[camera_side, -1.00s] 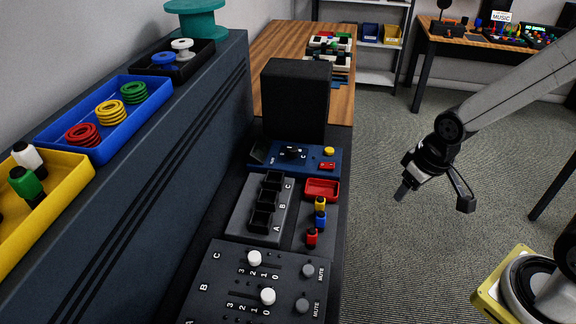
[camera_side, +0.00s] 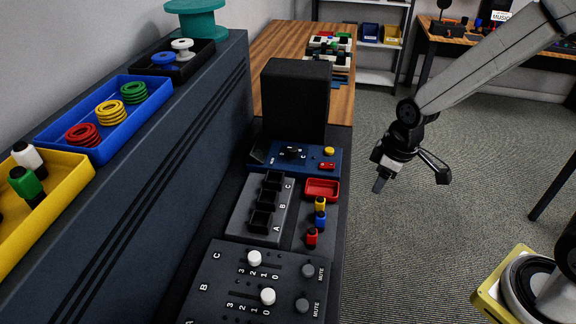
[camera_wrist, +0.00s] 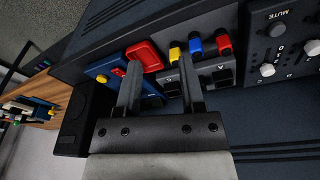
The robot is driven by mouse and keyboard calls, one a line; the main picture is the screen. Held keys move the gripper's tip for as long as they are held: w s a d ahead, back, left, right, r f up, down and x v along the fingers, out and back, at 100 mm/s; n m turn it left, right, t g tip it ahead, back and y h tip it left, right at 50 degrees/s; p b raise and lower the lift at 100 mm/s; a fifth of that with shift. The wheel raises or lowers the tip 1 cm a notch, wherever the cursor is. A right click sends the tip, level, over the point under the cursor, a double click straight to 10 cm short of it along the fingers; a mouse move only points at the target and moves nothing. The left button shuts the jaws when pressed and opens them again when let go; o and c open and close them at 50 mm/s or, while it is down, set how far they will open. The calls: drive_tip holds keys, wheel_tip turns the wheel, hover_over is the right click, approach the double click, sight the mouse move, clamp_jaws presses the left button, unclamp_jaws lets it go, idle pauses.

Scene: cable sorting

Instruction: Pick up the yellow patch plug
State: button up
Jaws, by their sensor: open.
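The yellow patch plug (camera_side: 320,203) stands in a row with a blue plug (camera_side: 320,218) and a red plug (camera_side: 312,236) on the dark panel, just in front of a small red tray (camera_side: 322,186). In the wrist view the yellow plug (camera_wrist: 175,51) shows just above the tip of one finger, beside the blue plug (camera_wrist: 195,44) and the red plug (camera_wrist: 223,42). My gripper (camera_side: 408,180) hangs in the air to the right of the panel, apart from the plugs. In the wrist view its fingers (camera_wrist: 160,78) are spread and nothing is between them.
A grey block with slots marked A, B and C (camera_side: 246,222) lies left of the plugs. A blue switch box (camera_side: 270,157) and a tall black box (camera_side: 296,95) stand behind. A mixer panel with white knobs (camera_side: 230,265) is in front.

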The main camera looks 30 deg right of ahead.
sight(321, 198)
drive_tip(key=shift+w+a+f+n+g+y, duration=0.3)
drive_tip(key=shift+w+a+f+n, duration=0.7)
drive_tip(key=shift+w+n, duration=0.95)
drive_tip(key=shift+w+a+f+n+g+y, duration=0.15)
drive_tip(key=shift+w+a+f+n+g, duration=0.2)
drive_tip(key=shift+w+a+f+n, duration=1.05)
drive_tip(key=shift+w+a+f+n+g+y, duration=0.35)
drive_tip(key=shift+w+a+n, duration=0.35)
drive_tip(key=shift+w+n, duration=1.7)
drive_tip(key=shift+s+f+n, duration=0.15)
drive_tip(key=shift+s+n, duration=0.2)
drive_tip(key=shift+s, duration=0.1)
drive_tip(key=shift+a+f, duration=0.2)
drive_tip(key=shift+f, duration=1)
drive_tip(key=shift+a+f, duration=0.15)
drive_tip(key=shift+f, duration=1.15)
drive_tip(key=shift+a+f, duration=0.1)
drive_tip(key=shift+f, duration=1.15)
clamp_jaws()
